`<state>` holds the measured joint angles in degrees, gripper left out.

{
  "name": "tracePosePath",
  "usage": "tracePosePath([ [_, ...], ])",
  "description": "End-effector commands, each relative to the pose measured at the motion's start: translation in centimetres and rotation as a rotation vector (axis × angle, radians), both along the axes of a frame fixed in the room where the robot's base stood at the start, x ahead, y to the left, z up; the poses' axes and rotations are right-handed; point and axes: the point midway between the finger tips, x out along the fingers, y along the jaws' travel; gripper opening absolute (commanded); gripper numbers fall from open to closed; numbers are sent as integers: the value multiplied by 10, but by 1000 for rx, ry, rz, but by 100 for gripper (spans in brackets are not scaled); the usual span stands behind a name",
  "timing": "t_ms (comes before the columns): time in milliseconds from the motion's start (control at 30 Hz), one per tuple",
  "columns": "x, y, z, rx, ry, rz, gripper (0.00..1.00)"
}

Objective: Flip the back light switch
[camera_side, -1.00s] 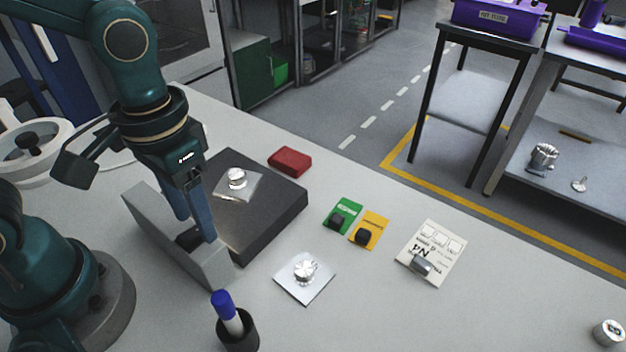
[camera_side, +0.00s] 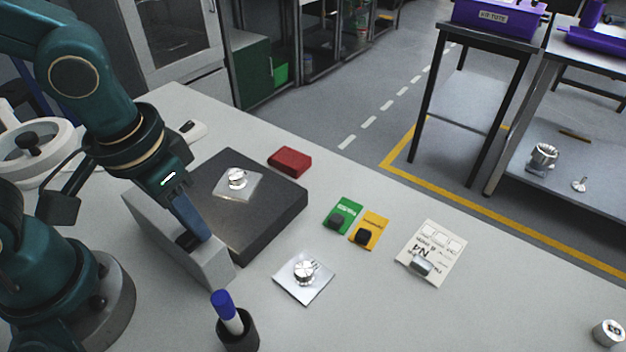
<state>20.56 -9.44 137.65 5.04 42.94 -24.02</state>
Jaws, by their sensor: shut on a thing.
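No light switch can be made out. My gripper (camera_side: 196,238) is at the upper edge of a grey upright block (camera_side: 213,266), beside a dark slab (camera_side: 277,208). One blue finger slants down to the right, with a dark part just left of its tip. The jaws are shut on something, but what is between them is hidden. A metal plate with a round knob (camera_side: 237,180) lies on the slab. A similar plate with a knob (camera_side: 305,270) lies on the table in front of it.
A red block (camera_side: 290,161), a green card (camera_side: 343,213), a yellow card (camera_side: 371,229) and a white printed card (camera_side: 436,243) lie to the right. A cup with a blue-capped marker (camera_side: 238,331) stands in front. The right front of the table is mostly clear.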

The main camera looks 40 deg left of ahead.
Motion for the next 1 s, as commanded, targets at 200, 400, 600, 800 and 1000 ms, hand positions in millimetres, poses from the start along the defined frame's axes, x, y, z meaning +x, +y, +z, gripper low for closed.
tracePosePath([
  [200, -6, 0, 1, 4, -170, -10, 0],
  [400, -8, 0, 1, 5, -244, -7, 0],
  [600, -7, 0, 1, 1, -269, -2, 0],
  [800, -7, 0, 1, 0, -269, 0, 0],
  [1000, -7, -1, 1, -1, -268, -1, 55],
])
